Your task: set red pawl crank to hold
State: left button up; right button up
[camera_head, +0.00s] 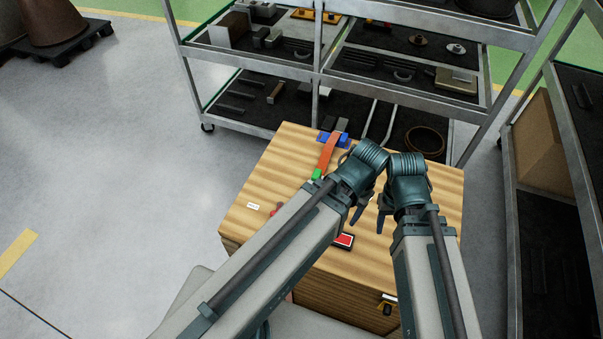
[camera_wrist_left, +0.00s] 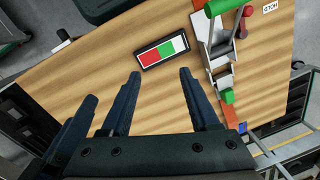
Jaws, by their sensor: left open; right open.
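A small red part, seemingly the red pawl crank (camera_wrist_left: 245,22), shows at the top right of the left wrist view, beside a metal mechanism (camera_wrist_left: 217,48) with green handles. A HOLD label (camera_wrist_left: 271,7) lies close by. In the head view a red bit (camera_head: 276,209) shows beside my left arm, which hides most of the mechanism. My left gripper (camera_wrist_left: 160,75) is open and empty above the wooden top, apart from the crank. My right gripper (camera_head: 382,216) is open and empty over the top, right of my left gripper (camera_head: 355,212).
The wooden bench (camera_head: 430,185) carries a red-and-green indicator plate (camera_wrist_left: 162,52), an orange strip (camera_head: 327,153) and blue blocks (camera_head: 332,138). A metal shelf rack (camera_head: 320,79) stands behind, another rack (camera_head: 510,195) to the right.

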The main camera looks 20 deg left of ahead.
aim_at(280, 205)
jog(key=k+j, duration=0.15)
jog(key=j, duration=0.15)
jog(key=k+j, duration=0.15)
jog(key=j, duration=0.2)
jog(key=k+j, duration=0.1)
jog(key=j, duration=0.2)
jog(key=k+j, duration=0.15)
jog(key=j, duration=0.15)
